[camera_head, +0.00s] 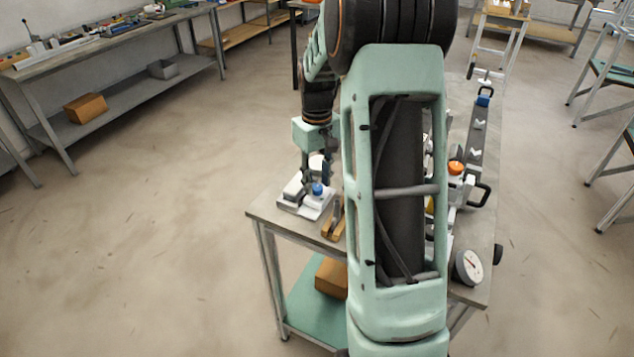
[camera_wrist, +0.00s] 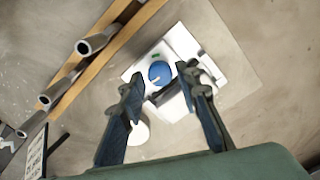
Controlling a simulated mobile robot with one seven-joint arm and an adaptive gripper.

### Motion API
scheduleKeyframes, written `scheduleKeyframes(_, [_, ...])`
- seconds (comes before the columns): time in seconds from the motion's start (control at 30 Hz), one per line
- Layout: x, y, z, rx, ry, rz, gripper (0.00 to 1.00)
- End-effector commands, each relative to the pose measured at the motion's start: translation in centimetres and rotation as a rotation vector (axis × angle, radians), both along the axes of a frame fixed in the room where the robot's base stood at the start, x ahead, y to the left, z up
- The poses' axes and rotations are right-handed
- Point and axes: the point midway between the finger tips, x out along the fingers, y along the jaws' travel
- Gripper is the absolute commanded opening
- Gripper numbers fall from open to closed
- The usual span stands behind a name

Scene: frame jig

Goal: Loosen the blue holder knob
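The blue holder knob (camera_head: 317,189) sits on a pale, blocky holder (camera_head: 291,204) near the front left corner of the table. In the wrist view, the knob (camera_wrist: 159,73) is round with a white mark, on a white plate (camera_wrist: 178,42) beside a small green mark. A dark bar crosses the plate beside the knob. My gripper (camera_head: 317,170) points down above the holder. Its two fingers are spread in the wrist view (camera_wrist: 161,80), with the knob showing between and beyond the tips. No contact with the knob is visible, and the fingers are empty.
A wooden rack (camera_wrist: 105,43) with several grey tubes lies beside the holder. A white disc (camera_wrist: 139,132) is on the other side. An orange knob (camera_head: 455,167) and a dial gauge (camera_head: 468,266) are on the right of the table. My arm hides the table's middle.

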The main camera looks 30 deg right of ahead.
Motion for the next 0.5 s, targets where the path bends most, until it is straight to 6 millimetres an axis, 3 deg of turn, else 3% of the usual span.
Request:
scheduleKeyframes(0.3, [0.1, 0.0, 6.6, -0.002, -0.005, 0.000, 0.30])
scheduleKeyframes(0.5, [0.1, 0.0, 9.8, -0.001, -0.003, 0.000, 0.30])
